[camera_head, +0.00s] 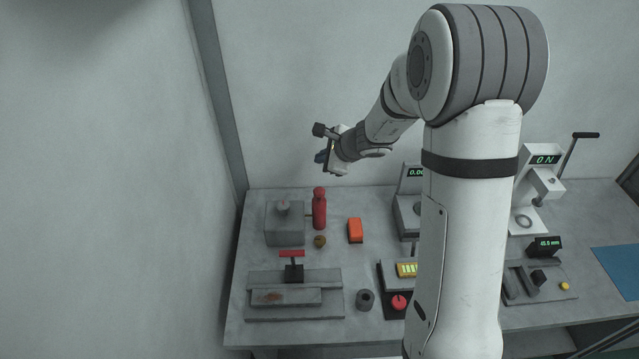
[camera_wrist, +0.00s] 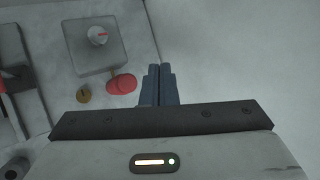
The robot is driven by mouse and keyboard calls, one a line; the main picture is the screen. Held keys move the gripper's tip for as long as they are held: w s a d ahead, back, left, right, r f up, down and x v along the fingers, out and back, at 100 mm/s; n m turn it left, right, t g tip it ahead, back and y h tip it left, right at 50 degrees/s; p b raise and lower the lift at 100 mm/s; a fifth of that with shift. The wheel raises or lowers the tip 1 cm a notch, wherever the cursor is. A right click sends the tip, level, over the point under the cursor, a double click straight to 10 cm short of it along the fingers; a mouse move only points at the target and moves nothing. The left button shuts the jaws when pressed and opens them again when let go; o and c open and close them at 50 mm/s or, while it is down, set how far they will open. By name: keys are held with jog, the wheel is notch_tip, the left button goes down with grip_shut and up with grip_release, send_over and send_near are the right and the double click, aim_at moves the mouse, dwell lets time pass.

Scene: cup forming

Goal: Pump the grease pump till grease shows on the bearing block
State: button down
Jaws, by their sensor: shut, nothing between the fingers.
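My gripper (camera_head: 321,157) is raised above the back left of the bench, apart from everything on it. In the wrist view its fingers (camera_wrist: 158,72) are together and empty. A red upright cylinder (camera_head: 319,210) with a narrow top stands below; it also shows in the wrist view (camera_wrist: 122,84), left of the fingers. Beside it is a grey block (camera_head: 285,236) with a round knob on top, also in the wrist view (camera_wrist: 97,55). I cannot tell which of these is the grease pump or bearing block. A brown patch (camera_head: 272,297) marks a low grey fixture in front.
The low fixture (camera_head: 330,297) has a red T-handle (camera_head: 292,254). A brass knob (camera_head: 320,241), orange box (camera_head: 355,230) and dark ring (camera_head: 365,300) are nearby. A lever press (camera_head: 540,180) stands right. My arm hides the bench's middle. The wall is close behind.

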aim_at(320, 191)
jog(key=shift+f, duration=0.1)
notch_tip(320, 191, down, 8)
jog(key=b, duration=0.6)
jog(key=shift+b, duration=0.4)
jog(key=shift+f+b, duration=0.3)
jog(key=shift+b, duration=0.25)
jog(key=shift+f, duration=0.2)
dwell(1.1)
jog(key=shift+f+b, duration=0.25)
jog(key=shift+b, duration=0.35)
jog(key=shift+s+f+b, duration=0.1)
jog(key=shift+f+b, duration=1.1)
jog(key=shift+b, duration=0.15)
dwell(0.9)
dwell(0.3)
jog(key=shift+r+p, duration=1.1)
jog(key=shift+r, duration=0.55)
